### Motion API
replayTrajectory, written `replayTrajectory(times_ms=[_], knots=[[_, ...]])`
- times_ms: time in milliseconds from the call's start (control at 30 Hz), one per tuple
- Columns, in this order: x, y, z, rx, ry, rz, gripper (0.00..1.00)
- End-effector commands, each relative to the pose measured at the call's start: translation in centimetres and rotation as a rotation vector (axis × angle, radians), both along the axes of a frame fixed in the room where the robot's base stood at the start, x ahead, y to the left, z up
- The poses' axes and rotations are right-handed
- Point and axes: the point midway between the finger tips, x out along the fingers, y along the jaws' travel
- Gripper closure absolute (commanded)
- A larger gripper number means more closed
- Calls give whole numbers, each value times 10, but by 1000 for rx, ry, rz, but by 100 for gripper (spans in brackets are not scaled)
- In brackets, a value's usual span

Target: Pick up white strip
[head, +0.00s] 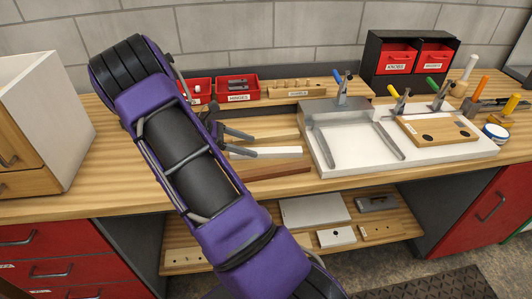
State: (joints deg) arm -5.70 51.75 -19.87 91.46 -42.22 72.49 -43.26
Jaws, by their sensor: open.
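The white strip (280,152) lies on the wooden bench top, running left to right between a light wood strip behind it and a brown strip in front. My gripper (254,146) is open and empty, with its two dark fingers pointing right. The fingers are over the left part of the strips, and the lower fingertip overlaps the white strip's left part in the picture. I cannot tell whether it touches the strip. My purple arm hides the bench to the left of the gripper and may cover the strip's left end.
The light wood strip (280,138) and brown strip (265,169) lie close by. A white fixture board (450,150) with clamps stands to the right. Red bins (237,90) and a peg block (297,88) are behind. A wooden cabinet (60,130) stands at left.

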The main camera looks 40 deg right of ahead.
Motion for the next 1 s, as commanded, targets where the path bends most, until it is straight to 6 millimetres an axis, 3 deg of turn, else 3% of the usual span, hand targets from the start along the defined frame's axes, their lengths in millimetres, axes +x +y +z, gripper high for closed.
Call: replayTrajectory(times_ms=[300,600,1000], knots=[[-23,-32,-20,0,2,-3,25],[-25,-36,-22,0,-1,0,25],[-24,-36,-22,0,-1,0,97]])
